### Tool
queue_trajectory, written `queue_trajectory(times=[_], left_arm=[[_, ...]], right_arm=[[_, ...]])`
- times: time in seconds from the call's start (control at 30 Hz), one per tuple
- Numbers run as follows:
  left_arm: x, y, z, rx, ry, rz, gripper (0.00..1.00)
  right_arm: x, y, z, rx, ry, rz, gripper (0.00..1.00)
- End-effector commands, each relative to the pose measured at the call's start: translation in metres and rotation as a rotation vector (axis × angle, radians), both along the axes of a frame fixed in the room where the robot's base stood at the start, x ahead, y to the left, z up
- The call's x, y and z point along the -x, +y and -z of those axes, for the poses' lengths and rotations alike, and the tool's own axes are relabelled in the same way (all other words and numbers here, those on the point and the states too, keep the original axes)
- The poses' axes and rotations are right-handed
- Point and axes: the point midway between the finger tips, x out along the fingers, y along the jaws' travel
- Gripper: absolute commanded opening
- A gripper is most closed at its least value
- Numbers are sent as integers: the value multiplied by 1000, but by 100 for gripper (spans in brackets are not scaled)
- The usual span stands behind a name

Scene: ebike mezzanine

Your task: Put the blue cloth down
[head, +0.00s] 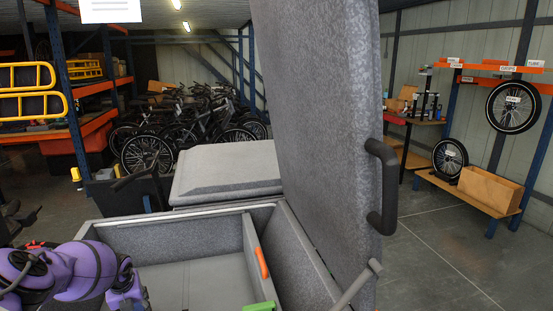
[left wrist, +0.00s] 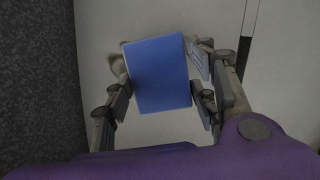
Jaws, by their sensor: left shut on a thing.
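The blue cloth (left wrist: 157,75) shows in the left wrist view as a flat blue rectangle between the fingers of my left gripper (left wrist: 158,82), which is shut on it. A pale surface lies behind the cloth. In the head view my purple left arm comes in at the lower left, and its gripper (head: 128,298) is at the bottom edge, over the open grey box (head: 160,232). The cloth is hidden in the head view. My right gripper is in neither view.
The tall grey lid (head: 315,110) with a black handle (head: 383,185) stands upright at the box's right. An orange piece (head: 262,263) sits on the inner divider, and a green piece (head: 258,307) is below it. The visible box floor (head: 195,285) is clear.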

Motion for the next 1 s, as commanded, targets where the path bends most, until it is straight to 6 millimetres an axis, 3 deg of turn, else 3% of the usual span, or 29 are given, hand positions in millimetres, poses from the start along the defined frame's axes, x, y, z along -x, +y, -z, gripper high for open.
queue_trajectory(times=[0.17,0.37,0.6,1.0], left_arm=[[8,-27,-8,2,-1,191,20],[24,-86,-30,4,-8,620,20],[47,-153,-72,1,-12,1202,20],[96,-237,-165,-1,-15,2199,20]], right_arm=[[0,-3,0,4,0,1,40],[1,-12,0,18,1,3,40],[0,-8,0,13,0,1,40],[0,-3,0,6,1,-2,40]])
